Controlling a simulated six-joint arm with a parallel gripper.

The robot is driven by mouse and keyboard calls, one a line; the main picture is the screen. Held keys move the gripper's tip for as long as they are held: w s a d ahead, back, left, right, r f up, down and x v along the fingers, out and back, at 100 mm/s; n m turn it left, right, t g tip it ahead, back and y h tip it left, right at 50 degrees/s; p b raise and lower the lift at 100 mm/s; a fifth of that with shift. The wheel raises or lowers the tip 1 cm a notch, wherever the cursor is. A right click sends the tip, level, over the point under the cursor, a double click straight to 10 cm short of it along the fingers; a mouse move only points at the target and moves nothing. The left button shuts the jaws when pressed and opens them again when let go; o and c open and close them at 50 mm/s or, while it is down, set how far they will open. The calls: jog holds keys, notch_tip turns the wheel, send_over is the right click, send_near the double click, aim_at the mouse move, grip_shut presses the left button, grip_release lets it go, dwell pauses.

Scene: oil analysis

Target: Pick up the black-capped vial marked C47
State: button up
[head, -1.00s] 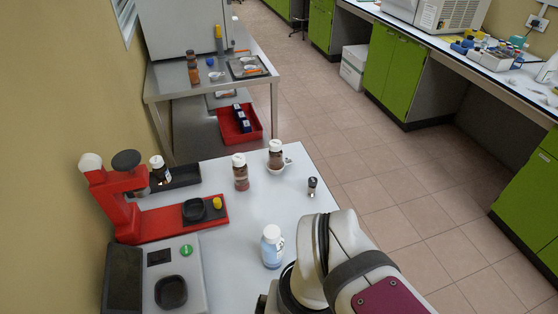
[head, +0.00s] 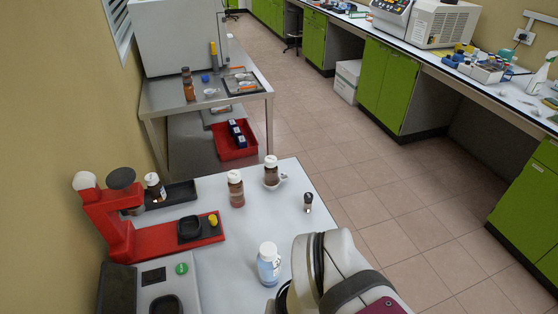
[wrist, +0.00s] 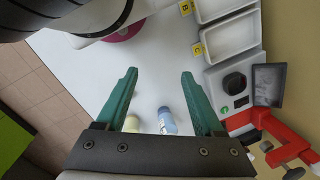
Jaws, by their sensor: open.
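No C47 marking is legible in either view, and I cannot tell which container is the marked vial. A small dark vial (head: 308,202) stands upright near the right edge of the white table in the head view; its cap is too small to read clearly. My gripper (wrist: 159,76) is open and empty in the wrist view, its two green fingers spread above the table. A blue bottle with a white cap (wrist: 167,122) shows between the finger bases, with a pale yellowish object (wrist: 132,122) beside it. In the head view my gripper is hidden behind my arm.
The white table (head: 250,222) holds two brown white-capped bottles (head: 236,192) (head: 271,176), the blue bottle (head: 268,265), a red stand (head: 110,222) and a grey device (head: 150,276). White trays (wrist: 230,37) show in the wrist view. A metal table (head: 180,105) stands behind.

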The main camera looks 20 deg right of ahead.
jog(key=w+a+n+t+y, duration=0.15)
jog(key=w+t, duration=0.25)
jog(key=w, duration=1.2)
jog(key=m+t+h, duration=0.3)
jog(key=h, duration=0.6)
send_near(306, 199)
jog(key=shift+y, duration=0.25)
jog(key=x, duration=0.8)
jog(key=shift+d, duration=0.3)
jog(key=x, duration=0.6)
jog(key=shift+w+d+r, duration=0.15)
jog(key=shift+d+r, duration=0.05)
jog(key=shift+d, duration=0.1)
grip_shut()
